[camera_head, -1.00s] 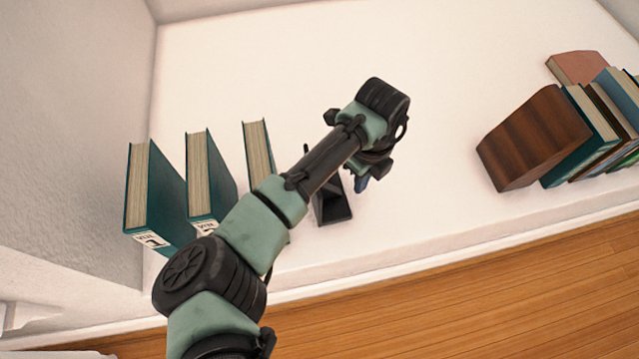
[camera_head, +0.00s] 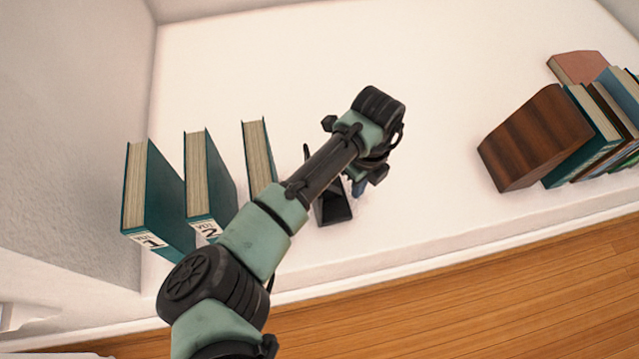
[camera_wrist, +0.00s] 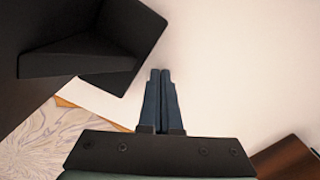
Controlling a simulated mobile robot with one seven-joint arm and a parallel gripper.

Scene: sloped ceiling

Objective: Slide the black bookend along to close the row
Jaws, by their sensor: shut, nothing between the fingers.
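The black bookend (camera_head: 336,212) stands on the white surface, right of three upright teal books, with my arm hiding part of it. In the wrist view the bookend (camera_wrist: 85,58) fills the upper left. The books are volume 1 (camera_head: 150,205), volume 2 (camera_head: 205,180) and a third (camera_head: 258,155) whose lower part my arm hides. Gaps show between the books. My gripper (camera_head: 359,188) is shut and empty, just right of the bookend. In the wrist view its blue fingertips (camera_wrist: 160,73) are together, close to the bookend's edge; I cannot tell whether they touch.
A brown wooden block (camera_head: 535,140) stands at the right, with several leaning books (camera_head: 600,115) beside it. A wall (camera_head: 75,130) rises at the left. The surface's front edge drops to a wood floor (camera_head: 480,300). The middle and back of the surface (camera_head: 450,70) are clear.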

